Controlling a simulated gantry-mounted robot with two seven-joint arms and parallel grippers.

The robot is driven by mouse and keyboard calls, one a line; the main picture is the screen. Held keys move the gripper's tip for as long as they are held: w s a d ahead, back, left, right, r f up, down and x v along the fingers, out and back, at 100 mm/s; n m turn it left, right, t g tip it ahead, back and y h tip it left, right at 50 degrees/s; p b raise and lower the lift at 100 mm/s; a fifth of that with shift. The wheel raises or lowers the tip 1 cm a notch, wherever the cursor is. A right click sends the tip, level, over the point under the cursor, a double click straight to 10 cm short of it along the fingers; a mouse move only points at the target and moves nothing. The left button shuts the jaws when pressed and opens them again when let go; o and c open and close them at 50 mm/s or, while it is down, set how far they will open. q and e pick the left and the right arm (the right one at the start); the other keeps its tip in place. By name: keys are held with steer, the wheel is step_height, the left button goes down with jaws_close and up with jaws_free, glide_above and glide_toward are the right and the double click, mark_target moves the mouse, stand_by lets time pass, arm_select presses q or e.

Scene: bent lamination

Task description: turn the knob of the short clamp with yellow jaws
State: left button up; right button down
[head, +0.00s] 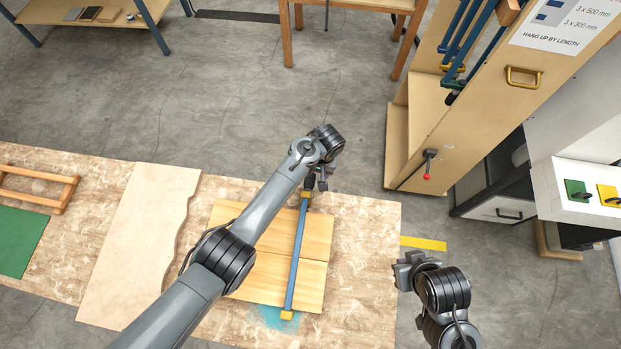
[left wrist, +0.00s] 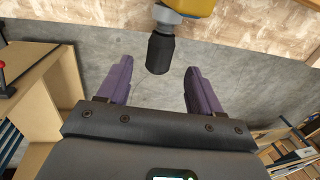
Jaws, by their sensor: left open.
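The clamp is a blue bar (head: 297,255) with yellow jaws, lying across the light wood boards (head: 233,285). One yellow jaw (head: 287,314) is at the near end; the far jaw (head: 306,195) is beside my left gripper (head: 317,183). In the left wrist view, the black knob (left wrist: 160,52) sticks out from a grey collar below the yellow jaw (left wrist: 196,5). My left gripper's purple fingers (left wrist: 158,75) are open, one either side of the knob's end, with gaps on both sides. My right gripper (head: 402,271) is off the table's right edge; its fingers are unclear.
The workbench (head: 360,280) also holds a wavy-edged panel (head: 130,240), a green mat (head: 20,240) and a wooden frame (head: 40,185). A wooden rack (head: 480,110) with blue-bar clamps and a red-tipped lever stands beyond the bench at right. Open floor lies behind the bench.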

mark_target(310, 179)
arm_select(q)
steer(key=shift+a+f+b, duration=0.25)
steer(key=shift+f+b, duration=0.15)
steer(key=shift+f, duration=0.9)
steer(key=shift+a+f+b, duration=0.2)
steer(key=shift+f+b, duration=0.15)
steer(key=shift+f, duration=0.95)
steer(key=c, duration=1.1)
steer(key=shift+o, duration=0.2)
steer(key=shift+a+r+h+p, duration=0.2)
steer(key=shift+h+p, duration=0.7)
steer(key=shift+p, duration=0.3)
steer(key=shift+h+p, duration=0.45)
steer(key=shift+h, duration=0.35)
steer(key=shift+a+f+g+h, duration=0.2)
steer(key=shift+g+h, duration=0.1)
steer(key=shift+h, duration=0.4)
steer(key=shift+w+a+h, duration=0.1)
steer(key=shift+h, duration=0.9)
